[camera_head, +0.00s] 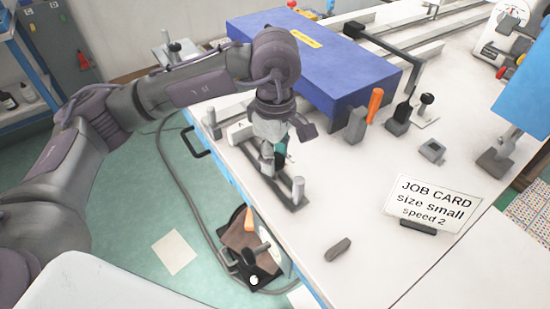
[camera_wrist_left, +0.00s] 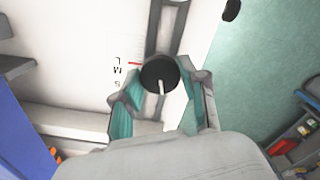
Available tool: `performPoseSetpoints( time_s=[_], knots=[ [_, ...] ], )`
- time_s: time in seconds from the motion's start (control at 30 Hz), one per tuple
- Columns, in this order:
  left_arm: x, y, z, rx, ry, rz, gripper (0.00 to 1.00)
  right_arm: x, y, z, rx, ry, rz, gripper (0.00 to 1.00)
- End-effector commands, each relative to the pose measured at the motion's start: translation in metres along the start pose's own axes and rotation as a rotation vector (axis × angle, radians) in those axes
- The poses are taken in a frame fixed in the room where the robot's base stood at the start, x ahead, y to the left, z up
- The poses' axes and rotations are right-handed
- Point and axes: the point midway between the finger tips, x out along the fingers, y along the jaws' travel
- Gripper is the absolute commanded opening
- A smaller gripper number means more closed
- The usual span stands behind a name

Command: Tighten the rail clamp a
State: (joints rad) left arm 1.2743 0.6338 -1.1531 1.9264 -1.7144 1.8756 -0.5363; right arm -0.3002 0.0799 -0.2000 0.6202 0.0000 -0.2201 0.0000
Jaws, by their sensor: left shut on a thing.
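My left gripper (camera_head: 280,158) reaches down over the left edge of the white table, its fingers pointing down. In the left wrist view, its teal-padded fingers (camera_wrist_left: 160,98) are shut on a round black knob (camera_wrist_left: 158,74) with a white pointer line. The knob sits over a grey slotted rail (camera_wrist_left: 170,28). A scale with the letters L, M and S (camera_wrist_left: 117,70) is beside it, with a red mark (camera_wrist_left: 135,63) near L and M. In the head view the rail (camera_head: 292,203) lies under the gripper, which hides the knob. My right gripper is not in view.
A blue box (camera_head: 325,62) stands behind the gripper. An orange-handled tool (camera_head: 375,105), black-handled tools (camera_head: 403,112) and a job card (camera_head: 432,200) reading "size small, speed 2" are to the right. A grey block (camera_head: 338,249) lies in front. The table's middle is mostly clear.

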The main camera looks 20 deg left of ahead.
Motion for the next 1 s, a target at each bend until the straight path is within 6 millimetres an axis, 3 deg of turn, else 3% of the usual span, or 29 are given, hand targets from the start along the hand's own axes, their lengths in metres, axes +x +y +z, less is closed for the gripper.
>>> performPoseSetpoints(
  time_s=[0.43, 0.47, 0.6, 1.0],
  knots=[
    [-0.0011, 0.0004, 0.0001, 0.007, -0.001, 0.001, 0.08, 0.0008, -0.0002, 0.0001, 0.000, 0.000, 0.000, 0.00],
    [-0.0011, 0.0004, 0.0001, 0.007, -0.001, 0.001, 0.48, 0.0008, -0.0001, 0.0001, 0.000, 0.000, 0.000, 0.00],
    [-0.0009, 0.0003, 0.0001, 0.007, -0.001, 0.001, 0.68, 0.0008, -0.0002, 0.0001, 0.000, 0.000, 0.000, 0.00],
    [-0.0089, 0.0009, 0.0001, 0.006, -0.001, 0.003, 0.68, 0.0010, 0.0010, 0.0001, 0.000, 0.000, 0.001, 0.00]
  ],
)
